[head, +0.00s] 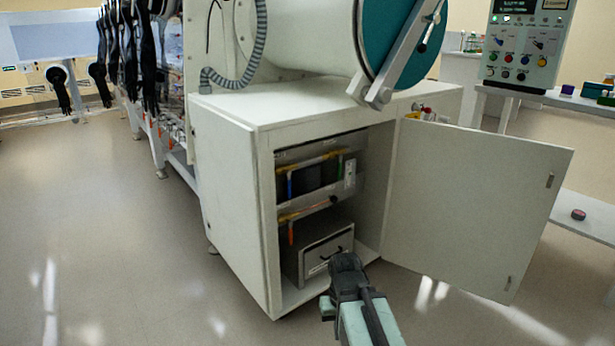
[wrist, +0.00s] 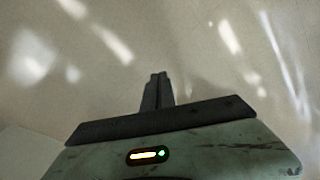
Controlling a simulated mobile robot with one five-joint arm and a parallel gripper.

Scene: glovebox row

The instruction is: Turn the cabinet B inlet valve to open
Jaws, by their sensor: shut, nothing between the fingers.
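An open white cabinet (head: 237,190) stands in the middle of the head view. Inside it, yellow pipe runs carry a blue handle (head: 289,184), a green handle (head: 340,164) and an orange handle (head: 291,233). All hang roughly downward. I cannot read any label, so I cannot tell which is the cabinet B inlet valve. My gripper (head: 346,264) is in front of the cabinet's lower opening, below the handles and apart from them. In the wrist view its fingers (wrist: 157,87) are together and empty over bare floor. No valve shows in that view.
The cabinet door (head: 480,205) stands swung open to the right. A grey drawer box (head: 318,255) with a black handle fills the cabinet bottom. A large cylinder with a teal door (head: 400,40) sits on top. Floor at left (head: 90,230) is clear.

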